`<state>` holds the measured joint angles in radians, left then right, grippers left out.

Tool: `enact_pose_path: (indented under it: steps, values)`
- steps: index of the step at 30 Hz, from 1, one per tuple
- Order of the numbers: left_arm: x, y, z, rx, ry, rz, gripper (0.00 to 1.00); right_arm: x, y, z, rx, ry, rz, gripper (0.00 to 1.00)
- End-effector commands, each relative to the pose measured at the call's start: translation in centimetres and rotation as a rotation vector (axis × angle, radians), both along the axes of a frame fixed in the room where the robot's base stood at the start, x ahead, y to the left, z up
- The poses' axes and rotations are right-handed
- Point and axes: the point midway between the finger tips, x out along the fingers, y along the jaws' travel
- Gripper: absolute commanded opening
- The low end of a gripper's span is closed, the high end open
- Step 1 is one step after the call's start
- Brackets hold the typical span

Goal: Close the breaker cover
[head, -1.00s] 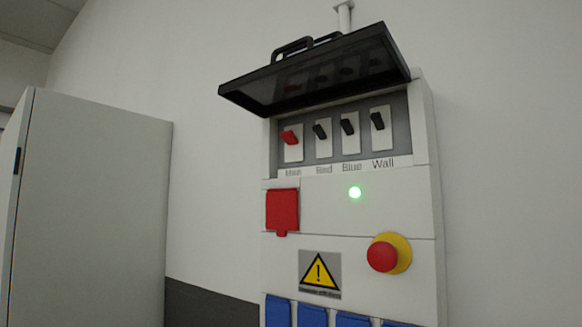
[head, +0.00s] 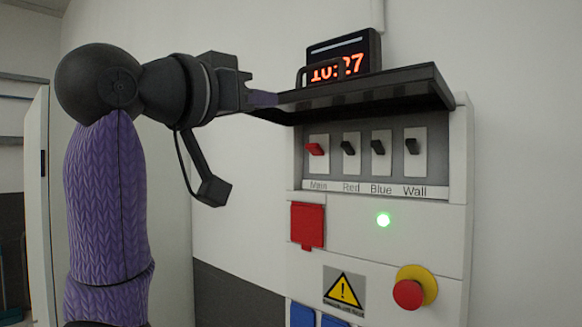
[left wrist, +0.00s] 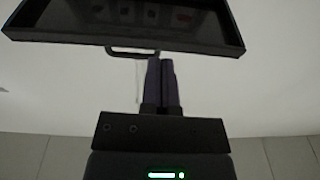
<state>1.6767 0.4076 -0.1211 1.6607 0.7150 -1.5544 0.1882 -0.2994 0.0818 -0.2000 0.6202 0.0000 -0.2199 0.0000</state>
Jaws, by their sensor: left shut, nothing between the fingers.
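The breaker cover (head: 370,96) is a dark, see-through lid hinged at the top of the breaker box (head: 458,190). It stands open, sticking out over a row of switches. Its handle (head: 302,78) is at the left part of the lid. In the left wrist view the shut purple fingers (left wrist: 162,82) point towards the handle (left wrist: 132,52) and the cover's edge (left wrist: 110,42). My right gripper is not in view.
Below the cover are a red switch (head: 315,149) and several black ones. A digital clock (head: 350,58) shows behind the lid. A pale cabinet (head: 172,220) stands left.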

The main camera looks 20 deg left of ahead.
Motion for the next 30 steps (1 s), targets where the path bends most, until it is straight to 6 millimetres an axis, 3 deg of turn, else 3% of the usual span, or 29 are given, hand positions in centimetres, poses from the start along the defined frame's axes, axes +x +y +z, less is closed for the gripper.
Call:
enact_pose_path:
  steps: [1,3,7,21,24,30]
  values:
    - [-1.9,0.4,2.5,-0.015,-0.050,-0.010,0.00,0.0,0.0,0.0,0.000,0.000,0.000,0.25]
    - [-3.6,0.6,4.5,-0.029,-0.091,-0.025,0.00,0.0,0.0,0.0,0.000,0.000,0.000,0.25]
    - [-4.1,0.5,5.8,-0.036,-0.111,-0.034,0.00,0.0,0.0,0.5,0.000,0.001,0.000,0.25]
    - [4.8,-2.7,8.3,-0.034,-0.108,-0.033,0.00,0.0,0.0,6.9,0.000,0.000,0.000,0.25]
    - [4.6,-2.6,5.8,-0.033,-0.110,-0.031,0.00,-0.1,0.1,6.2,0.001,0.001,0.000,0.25]
    - [4.3,-2.5,3.9,-0.033,-0.112,-0.031,0.00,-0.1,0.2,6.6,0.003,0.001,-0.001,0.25]
